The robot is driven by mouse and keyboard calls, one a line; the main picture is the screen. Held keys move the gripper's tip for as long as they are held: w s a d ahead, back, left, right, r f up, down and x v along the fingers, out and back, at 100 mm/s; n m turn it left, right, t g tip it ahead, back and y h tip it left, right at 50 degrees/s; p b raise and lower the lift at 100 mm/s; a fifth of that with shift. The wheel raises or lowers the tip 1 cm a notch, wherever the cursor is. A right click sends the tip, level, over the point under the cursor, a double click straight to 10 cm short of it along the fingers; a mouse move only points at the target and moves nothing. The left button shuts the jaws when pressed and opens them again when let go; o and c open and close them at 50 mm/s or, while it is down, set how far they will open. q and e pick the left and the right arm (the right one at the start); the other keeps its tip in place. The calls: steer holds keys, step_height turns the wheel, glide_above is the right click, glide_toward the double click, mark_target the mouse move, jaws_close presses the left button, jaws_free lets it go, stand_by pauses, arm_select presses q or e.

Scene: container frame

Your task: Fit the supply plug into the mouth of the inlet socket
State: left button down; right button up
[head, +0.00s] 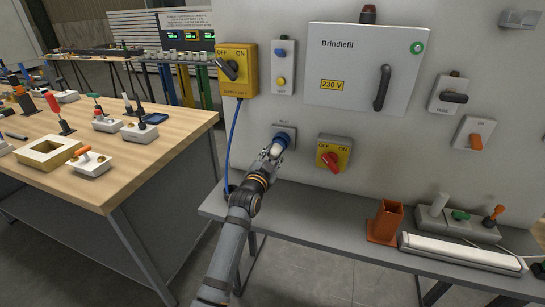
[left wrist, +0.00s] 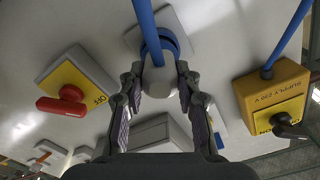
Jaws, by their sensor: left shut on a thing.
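The inlet socket (head: 288,128) is a grey plate on the upright panel, just beyond my left gripper (head: 272,152). In the left wrist view its plate (left wrist: 133,38) shows behind the plug. My left gripper is shut on the supply plug (left wrist: 158,80), a pale body between the two fingertips (left wrist: 158,88). A blue round part (head: 281,140) shows between the gripper and the socket plate. The plug points at the socket and is very close to it or touching. The mouth is hidden, so I cannot tell how deep the plug sits. My right gripper is not in view.
The blue cable (head: 234,135) hangs from the yellow supply switch (head: 238,70) and crosses in front of the plug in the left wrist view (left wrist: 147,25). A yellow switch with a red knob (head: 333,154) sits right of the socket. A grey shelf (head: 300,205) runs below.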

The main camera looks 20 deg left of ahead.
arm_select(q)
steer(key=shift+w, duration=0.3)
steer(key=shift+w+r, duration=0.2)
steer(key=shift+r, duration=0.05)
stand_by(0.7)
steer(key=c, duration=1.2)
jaws_free()
steer(key=o, duration=0.3)
steer(key=shift+w+f, duration=0.2)
steer(key=shift+o, duration=0.2)
steer(key=shift+s, duration=0.1)
steer(key=s, duration=1.2)
steer(key=shift+a, duration=0.15)
